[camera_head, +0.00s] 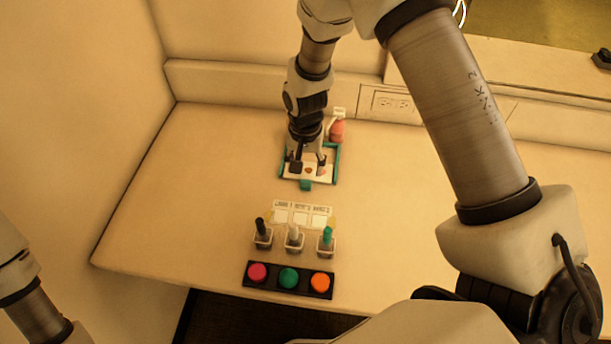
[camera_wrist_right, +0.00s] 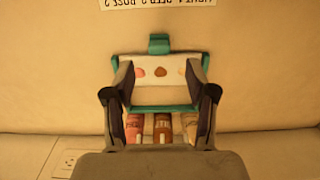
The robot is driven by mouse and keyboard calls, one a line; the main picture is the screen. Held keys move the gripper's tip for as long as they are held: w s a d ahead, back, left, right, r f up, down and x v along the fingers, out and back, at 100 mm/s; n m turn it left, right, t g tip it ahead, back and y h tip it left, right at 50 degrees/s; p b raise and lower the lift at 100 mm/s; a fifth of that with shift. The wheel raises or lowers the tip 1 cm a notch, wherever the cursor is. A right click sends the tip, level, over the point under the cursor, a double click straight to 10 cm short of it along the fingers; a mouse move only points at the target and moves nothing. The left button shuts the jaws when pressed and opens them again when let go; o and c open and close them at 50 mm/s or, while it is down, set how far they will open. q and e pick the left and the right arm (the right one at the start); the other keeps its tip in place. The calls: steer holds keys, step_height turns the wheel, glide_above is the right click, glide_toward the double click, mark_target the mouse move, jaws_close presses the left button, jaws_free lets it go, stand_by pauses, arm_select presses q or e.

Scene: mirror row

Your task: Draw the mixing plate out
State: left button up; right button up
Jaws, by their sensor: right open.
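The mixing plate (camera_head: 312,176) is a white strip with colour dabs, sitting in a teal frame (camera_head: 338,160) on the table. A teal tab (camera_head: 305,184) sticks out at its front edge. In the right wrist view the plate (camera_wrist_right: 150,83) shows pink, brown and orange dabs, with the tab (camera_wrist_right: 159,43) beyond it. My right gripper (camera_head: 308,160) is open above the frame and hides part of it. Its fingers (camera_wrist_right: 166,80) stand over the two ends of the plate; contact cannot be told. My left gripper is out of view; only its arm shows.
A labelled card (camera_head: 302,214), three cups (camera_head: 294,243) with upright items and a black panel (camera_head: 304,289) with three coloured buttons stand in front.

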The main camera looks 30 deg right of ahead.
mark_target(305, 181)
step_height(305, 181, up, 6)
steer(key=shift+f, duration=0.1)
stand_by(0.4)
